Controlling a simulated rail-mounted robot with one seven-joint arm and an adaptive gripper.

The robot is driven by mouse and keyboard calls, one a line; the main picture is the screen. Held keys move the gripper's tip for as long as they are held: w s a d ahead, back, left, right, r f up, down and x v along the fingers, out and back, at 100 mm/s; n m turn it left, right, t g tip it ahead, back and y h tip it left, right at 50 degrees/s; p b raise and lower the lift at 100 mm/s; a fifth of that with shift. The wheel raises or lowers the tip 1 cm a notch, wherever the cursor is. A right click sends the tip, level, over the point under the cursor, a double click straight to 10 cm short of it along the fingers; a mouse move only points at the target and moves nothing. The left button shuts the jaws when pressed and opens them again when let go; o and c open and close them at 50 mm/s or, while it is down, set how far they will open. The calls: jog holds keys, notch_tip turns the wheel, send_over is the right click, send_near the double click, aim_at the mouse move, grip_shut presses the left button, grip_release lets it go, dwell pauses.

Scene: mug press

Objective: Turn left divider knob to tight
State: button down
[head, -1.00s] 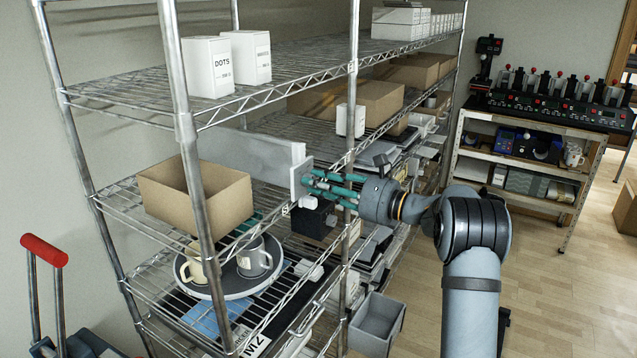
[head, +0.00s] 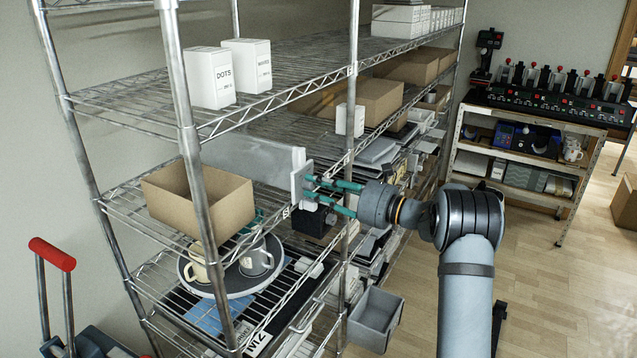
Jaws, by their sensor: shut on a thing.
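The left divider is a grey upright panel (head: 255,158) on the middle shelf, right of an open cardboard box. A pale bracket (head: 299,182) stands at its front end by the shelf edge. My gripper (head: 314,190) has its teal fingers at the front of this bracket, one above the other. It is shut on the left divider knob, which is mostly hidden between the fingers. I cannot make out any mark on the knob or how far it is turned.
The cardboard box (head: 198,197) is left of the divider. Below, mugs (head: 257,258) stand on a round tray (head: 240,287). A shelf post (head: 352,150) rises close to my gripper. A grey bin (head: 376,319) sits low in front. The floor (head: 545,270) at right is clear.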

jog(key=shift+r+m, duration=0.1)
jog(key=shift+m, duration=0.3)
jog(key=c, duration=1.5)
grip_release()
jog(key=shift+o, duration=0.2)
jog(key=v, duration=1.2)
jog(key=shift+a, duration=0.15)
jog(key=x, duration=1.2)
